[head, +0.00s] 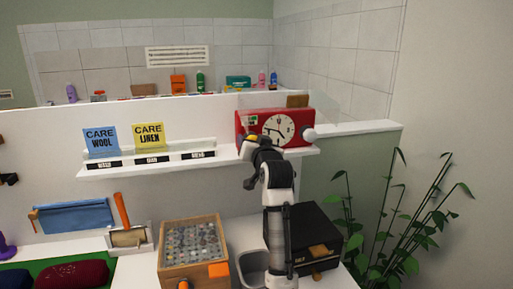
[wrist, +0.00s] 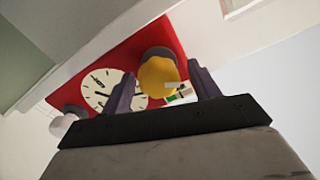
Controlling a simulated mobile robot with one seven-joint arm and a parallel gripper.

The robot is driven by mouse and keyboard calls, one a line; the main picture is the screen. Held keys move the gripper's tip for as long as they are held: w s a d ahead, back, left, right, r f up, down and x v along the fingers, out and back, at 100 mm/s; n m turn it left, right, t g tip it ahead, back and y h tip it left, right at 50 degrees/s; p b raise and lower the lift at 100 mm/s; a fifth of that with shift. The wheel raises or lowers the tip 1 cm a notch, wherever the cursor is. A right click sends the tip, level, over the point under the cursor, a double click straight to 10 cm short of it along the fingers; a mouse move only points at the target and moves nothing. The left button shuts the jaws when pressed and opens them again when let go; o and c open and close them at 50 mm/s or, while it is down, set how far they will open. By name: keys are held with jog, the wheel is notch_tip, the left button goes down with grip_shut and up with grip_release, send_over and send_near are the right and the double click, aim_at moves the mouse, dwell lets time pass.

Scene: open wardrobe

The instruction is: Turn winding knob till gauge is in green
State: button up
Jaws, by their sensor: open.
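The red clock box (head: 270,115) with a round white dial stands on the wall shelf; it fills the upper part of the wrist view (wrist: 166,37). A yellow winding knob (wrist: 158,78) sits between the two fingers of my gripper (wrist: 164,80), which are open with visible space beside the knob. In the head view my gripper (head: 249,151) is at the clock's lower left, mostly covering the knob. A small gauge (head: 252,119) with green shows at the clock's upper left; it is partly hidden in the wrist view. Its needle is too small to read.
A white knob (head: 308,134) sticks out at the clock's right side. The shelf (head: 108,170) holds blue and yellow care cards. Below are a wooden box (head: 193,272) of small items, a black box (head: 312,222) and a plant (head: 400,215) at right.

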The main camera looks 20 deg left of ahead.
jog(key=b+v, duration=0.4)
jog(key=v, duration=0.9)
jog(key=shift+s+d+b, duration=0.25)
jog(key=shift+b, duration=0.15)
